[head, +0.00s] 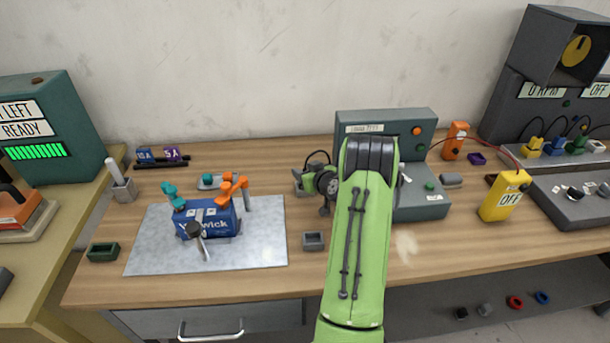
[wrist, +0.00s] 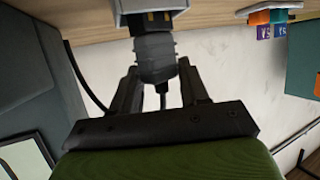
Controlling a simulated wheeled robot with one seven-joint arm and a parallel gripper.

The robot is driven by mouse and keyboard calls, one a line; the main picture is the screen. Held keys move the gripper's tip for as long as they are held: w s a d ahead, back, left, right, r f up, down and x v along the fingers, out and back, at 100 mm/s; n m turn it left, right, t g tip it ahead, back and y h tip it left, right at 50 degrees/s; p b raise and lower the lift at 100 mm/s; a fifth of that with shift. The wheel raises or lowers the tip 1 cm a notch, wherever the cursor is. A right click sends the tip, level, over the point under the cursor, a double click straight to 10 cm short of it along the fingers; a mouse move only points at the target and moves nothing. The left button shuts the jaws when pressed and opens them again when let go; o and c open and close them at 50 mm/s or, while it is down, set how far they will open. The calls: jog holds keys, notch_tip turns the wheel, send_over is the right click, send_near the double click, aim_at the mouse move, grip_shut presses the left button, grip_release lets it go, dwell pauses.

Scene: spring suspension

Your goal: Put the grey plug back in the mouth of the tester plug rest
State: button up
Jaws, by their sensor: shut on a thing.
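My gripper (wrist: 160,90) is shut on the grey plug (wrist: 157,57), a ribbed dark grey body with a cable trailing back between the fingers. In the wrist view the plug's front end points at a light grey block, the tester plug rest (wrist: 128,18), with a brass-coloured strip at its mouth. The plug end is at or very close to the mouth; I cannot tell whether any of it is inside. In the head view my gripper (head: 318,186) is beside the small grey rest (head: 299,184), left of the tester, and the plug is mostly hidden.
The grey-green tester box (head: 420,205) stands just right of my gripper. A metal mat (head: 265,250) with a blue block (head: 205,222) lies to the left. A small grey tray (head: 313,241) sits in front. A yellow meter (head: 503,195) stands at the right.

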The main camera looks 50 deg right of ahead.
jog(key=shift+f, duration=0.35)
jog(key=shift+f, duration=0.1)
jog(key=o, duration=1.2)
jog(key=shift+c, duration=0.2)
